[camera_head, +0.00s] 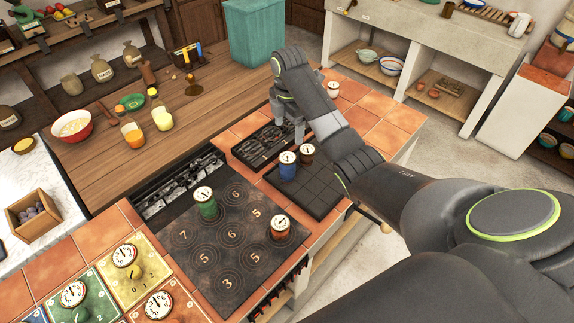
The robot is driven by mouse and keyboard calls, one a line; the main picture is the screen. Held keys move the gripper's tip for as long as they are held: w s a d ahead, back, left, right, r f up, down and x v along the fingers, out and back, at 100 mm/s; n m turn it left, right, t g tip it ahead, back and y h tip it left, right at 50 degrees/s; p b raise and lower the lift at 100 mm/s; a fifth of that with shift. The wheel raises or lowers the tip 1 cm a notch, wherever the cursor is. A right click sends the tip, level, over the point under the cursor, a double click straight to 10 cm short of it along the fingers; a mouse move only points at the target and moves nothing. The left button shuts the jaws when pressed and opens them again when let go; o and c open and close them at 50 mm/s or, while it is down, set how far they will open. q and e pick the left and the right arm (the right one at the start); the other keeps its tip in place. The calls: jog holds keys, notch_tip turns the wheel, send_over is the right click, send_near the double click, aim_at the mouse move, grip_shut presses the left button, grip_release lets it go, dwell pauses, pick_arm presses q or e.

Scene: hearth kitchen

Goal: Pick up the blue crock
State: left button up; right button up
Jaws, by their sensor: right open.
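The blue crock (288,170), with a white dial-like lid, stands upright on a dark gridded slab (319,198) right of the numbered hob. My right gripper (290,137) points down just behind the crock, nearer the dark grate. It is open, with nothing visible between its fingers. It looks apart from the crock, though the exact gap and height are hard to tell. A dark brown crock (307,156) stands close to the right of the blue one. My left gripper is not in view.
A green crock (207,208) and a red-brown crock (280,230) stand on the numbered hob (212,253). Another crock (333,91) stands on the tiles behind my right arm. A dark grate (257,148) lies behind the slab. The slab's front part is clear.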

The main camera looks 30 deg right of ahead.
jog(key=r, duration=0.1)
jog(key=b, duration=0.8)
send_over(288, 157)
jog(key=shift+n, duration=0.4)
notch_tip(288, 157, down, 7)
jog(key=shift+a+f, duration=0.1)
jog(key=shift+a, duration=0.05)
notch_tip(288, 157, down, 3)
jog(key=shift+f+p, duration=0.2)
jog(key=shift+p, duration=0.55)
jog(key=shift+f+p, duration=0.3)
jog(key=shift+f, duration=0.55)
jog(key=shift+f+p, duration=0.35)
jog(key=shift+f, duration=1.8)
jog(key=shift+w, duration=0.1)
jog(key=c, duration=1.3)
